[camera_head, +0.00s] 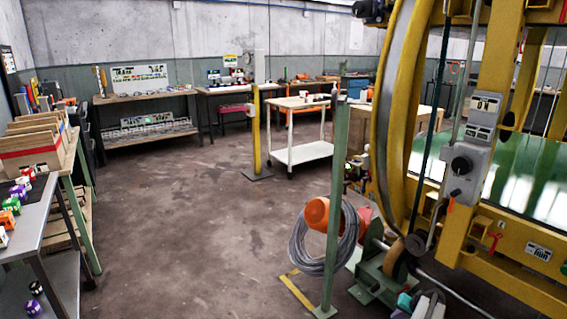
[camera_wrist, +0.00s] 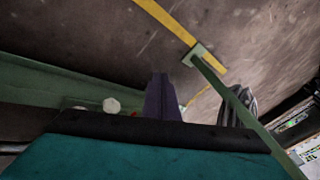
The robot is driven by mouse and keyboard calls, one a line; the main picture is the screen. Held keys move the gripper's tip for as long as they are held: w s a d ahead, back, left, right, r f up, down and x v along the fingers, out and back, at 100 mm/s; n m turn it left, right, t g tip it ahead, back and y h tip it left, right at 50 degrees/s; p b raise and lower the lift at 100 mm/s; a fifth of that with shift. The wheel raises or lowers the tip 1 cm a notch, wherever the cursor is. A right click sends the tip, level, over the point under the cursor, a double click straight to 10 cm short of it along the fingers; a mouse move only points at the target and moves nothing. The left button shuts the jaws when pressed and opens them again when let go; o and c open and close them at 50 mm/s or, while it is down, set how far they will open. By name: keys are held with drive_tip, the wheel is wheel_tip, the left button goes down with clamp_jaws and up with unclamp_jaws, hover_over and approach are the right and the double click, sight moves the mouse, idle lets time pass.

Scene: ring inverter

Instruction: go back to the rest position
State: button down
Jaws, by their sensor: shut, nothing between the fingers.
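My gripper (camera_wrist: 160,80) shows in the wrist view as dark purple fingers, closed together with nothing between them. They point up the picture from a black edge and a teal body that fills the bottom. Beyond them lies the brown floor, with a green post and its foot plate to the right. In the head view, a teal part and a grey part show at the bottom right edge, beside the yellow machine; I cannot tell for sure whether they are mine.
A yellow ring machine (camera_head: 393,120) fills the right. A green post (camera_head: 333,215) with a coiled grey cable (camera_head: 300,240) stands close to it. A grey table (camera_head: 35,215) is at left. A white cart (camera_head: 300,152) stands farther back. The middle floor is clear.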

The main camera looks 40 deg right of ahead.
drive_tip(key=w+a+f+n+g+y+p, duration=0.1)
drive_tip(key=w+a+f+n+y+p, duration=0.2)
drive_tip(key=w+a, duration=1.7)
drive_tip(key=w+a+n+g+y+p, duration=0.1)
drive_tip(key=w+a+n+p, duration=0.15)
drive_tip(key=a, duration=1.05)
drive_tip(key=w+a+n+g+y+p, duration=0.1)
drive_tip(key=a+n+p, duration=0.15)
drive_tip(key=a, duration=1.05)
drive_tip(key=s+a+r+n+g+p, duration=0.15)
drive_tip(key=s+a, duration=0.35)
drive_tip(key=a, duration=0.7)
drive_tip(key=s+a+n+g+p, duration=0.3)
drive_tip(key=s+a, duration=0.2)
drive_tip(key=a, duration=0.7)
drive_tip(key=s+a+r+g+h, duration=0.1)
drive_tip(key=s+r, duration=0.1)
drive_tip(key=s, duration=0.6)
drive_tip(key=s+a+r+g+h+p, duration=0.1)
drive_tip(key=s+r+g+h, duration=0.1)
drive_tip(key=s, duration=0.5)
drive_tip(key=shift+s+a+r+n+h, duration=0.25)
drive_tip(key=shift+s+r+n, duration=0.2)
drive_tip(key=shift+r, duration=0.35)
